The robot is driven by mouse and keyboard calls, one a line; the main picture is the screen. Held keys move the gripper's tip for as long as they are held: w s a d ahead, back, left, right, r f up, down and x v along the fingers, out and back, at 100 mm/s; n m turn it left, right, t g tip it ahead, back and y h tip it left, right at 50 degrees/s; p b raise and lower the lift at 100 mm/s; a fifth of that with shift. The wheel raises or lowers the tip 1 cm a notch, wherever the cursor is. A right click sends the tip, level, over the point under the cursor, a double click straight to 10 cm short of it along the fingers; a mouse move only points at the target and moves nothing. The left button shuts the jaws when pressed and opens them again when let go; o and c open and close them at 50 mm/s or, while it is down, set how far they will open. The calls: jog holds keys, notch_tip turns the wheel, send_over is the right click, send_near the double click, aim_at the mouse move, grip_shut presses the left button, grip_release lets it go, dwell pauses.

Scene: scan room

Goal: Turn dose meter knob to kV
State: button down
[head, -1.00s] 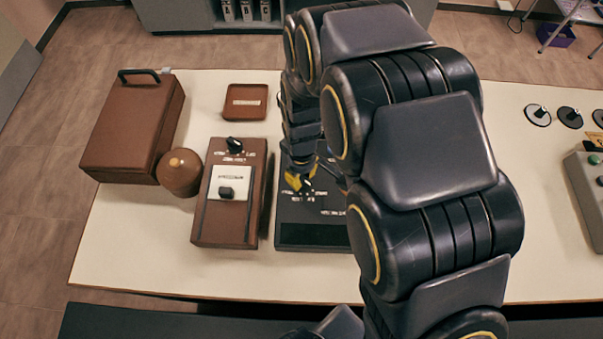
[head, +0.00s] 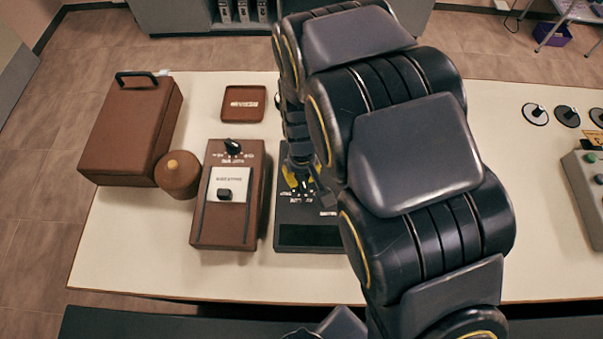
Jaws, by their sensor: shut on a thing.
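A black box-shaped meter (head: 312,236) lies on the table, partly hidden by my arm. Its dial has white markings, too small to read, around a small knob mostly hidden by the fingers. My gripper (head: 302,177), with yellow fingertips, points down at this dial and is shut on the knob. The knob's exact pointing direction cannot be told. A brown box meter (head: 222,239) stands just left of it, with a black knob (head: 232,146) at its far end and a black switch (head: 224,193) on a white plate.
A brown case (head: 128,135) with a handle and a round brown pot (head: 178,175) stand at the left. A small brown tray (head: 243,103) lies behind. Round dials (head: 536,113) and a grey control box (head: 587,200) are at the right. The table's front strip (head: 180,270) is clear.

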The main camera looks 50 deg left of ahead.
aim_at(302, 178)
jog(key=c, duration=1)
grip_release()
jog(key=shift+o, duration=0.2)
notch_tip(302, 178, up, 12)
